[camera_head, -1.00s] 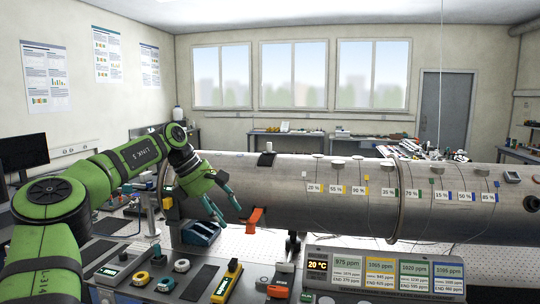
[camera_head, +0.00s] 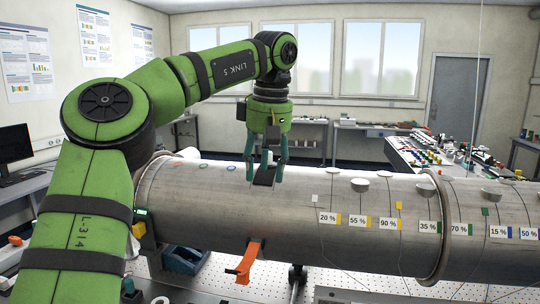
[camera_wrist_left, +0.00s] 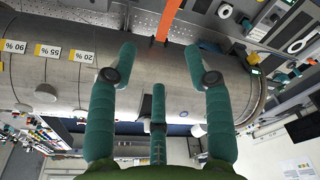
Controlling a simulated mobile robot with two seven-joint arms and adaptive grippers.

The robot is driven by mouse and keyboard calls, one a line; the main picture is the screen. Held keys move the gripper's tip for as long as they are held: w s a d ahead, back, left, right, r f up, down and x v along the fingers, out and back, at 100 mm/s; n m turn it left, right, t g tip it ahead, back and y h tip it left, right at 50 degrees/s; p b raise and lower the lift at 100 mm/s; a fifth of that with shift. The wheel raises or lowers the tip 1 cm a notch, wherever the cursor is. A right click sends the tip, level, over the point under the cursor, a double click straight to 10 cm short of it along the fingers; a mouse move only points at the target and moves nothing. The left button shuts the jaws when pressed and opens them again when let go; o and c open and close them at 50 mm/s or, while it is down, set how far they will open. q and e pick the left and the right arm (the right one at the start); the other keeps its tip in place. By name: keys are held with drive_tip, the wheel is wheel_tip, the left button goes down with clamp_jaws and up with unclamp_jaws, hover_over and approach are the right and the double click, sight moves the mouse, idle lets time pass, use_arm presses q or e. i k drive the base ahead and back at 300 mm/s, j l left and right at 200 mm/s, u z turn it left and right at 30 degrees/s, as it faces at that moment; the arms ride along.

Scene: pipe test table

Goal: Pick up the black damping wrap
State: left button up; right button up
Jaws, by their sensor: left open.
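The black damping wrap (camera_head: 264,179) lies on top of the large grey metal pipe (camera_head: 310,208), left of the label row. My left gripper (camera_head: 266,168) points down right over the wrap, its teal fingers apart on either side of it. One finger partly covers the wrap. Whether the fingertips touch the wrap or pipe I cannot tell. My right gripper is not in view.
An orange clamp (camera_head: 247,262) sticks out from the pipe's front below the gripper. White percent labels (camera_head: 330,218) and round caps (camera_head: 360,185) sit along the pipe to the right. A pipe flange ring (camera_head: 440,225) stands farther right.

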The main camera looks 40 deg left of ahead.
sight(262, 177)
drive_tip(key=i+j, duration=0.8)
drive_tip(key=j, duration=0.2)
